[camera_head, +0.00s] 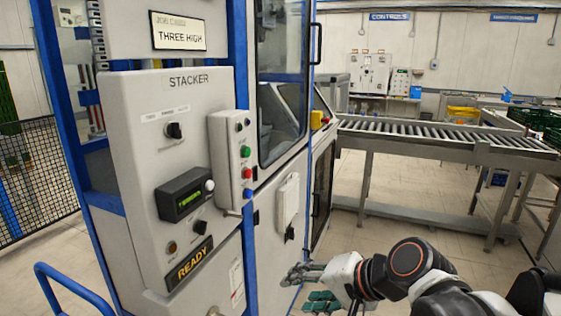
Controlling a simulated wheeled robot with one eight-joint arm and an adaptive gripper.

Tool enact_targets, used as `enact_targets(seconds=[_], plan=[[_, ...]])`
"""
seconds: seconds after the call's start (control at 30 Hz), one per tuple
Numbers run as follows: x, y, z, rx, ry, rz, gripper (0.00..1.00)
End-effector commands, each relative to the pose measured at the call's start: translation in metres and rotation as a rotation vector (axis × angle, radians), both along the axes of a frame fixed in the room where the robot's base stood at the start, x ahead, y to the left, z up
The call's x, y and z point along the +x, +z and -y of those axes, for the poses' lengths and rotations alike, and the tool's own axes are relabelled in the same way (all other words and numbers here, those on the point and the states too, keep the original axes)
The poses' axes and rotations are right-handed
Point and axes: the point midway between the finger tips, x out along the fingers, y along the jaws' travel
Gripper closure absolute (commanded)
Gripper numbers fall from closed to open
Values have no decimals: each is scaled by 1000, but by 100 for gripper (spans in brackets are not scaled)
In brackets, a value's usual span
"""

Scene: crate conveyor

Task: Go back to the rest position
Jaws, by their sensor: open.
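My gripper (303,274) is low in the middle of the view, at the end of my arm, which reaches in from the lower right. Its fingers point left toward the lower front of the stacker cabinet (140,110). It is open, and I see nothing between the fingers. I cannot tell the exact gap between the fingers and the cabinet.
The stacker panel carries knobs, a small display (184,195), coloured buttons and a "READY" sign (189,263). A roller conveyor (430,135) runs across the right. A blue rail (75,285) stands lower left, a mesh fence (35,180) behind it. Floor is clear under the conveyor.

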Motion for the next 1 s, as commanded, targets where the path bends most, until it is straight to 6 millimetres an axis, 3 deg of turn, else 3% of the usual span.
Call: enact_targets(seconds=[0.3,0.5,0.67,0.87,0.93,1.0], plan=[[-63,-14,92,-550,107,131,52],[-90,-15,135,-797,175,169,52],[-98,-15,149,-878,199,178,52],[-98,-15,150,-888,203,179,52],[-98,-15,150,-887,202,179,65],[-98,-15,150,-887,202,179,67]])
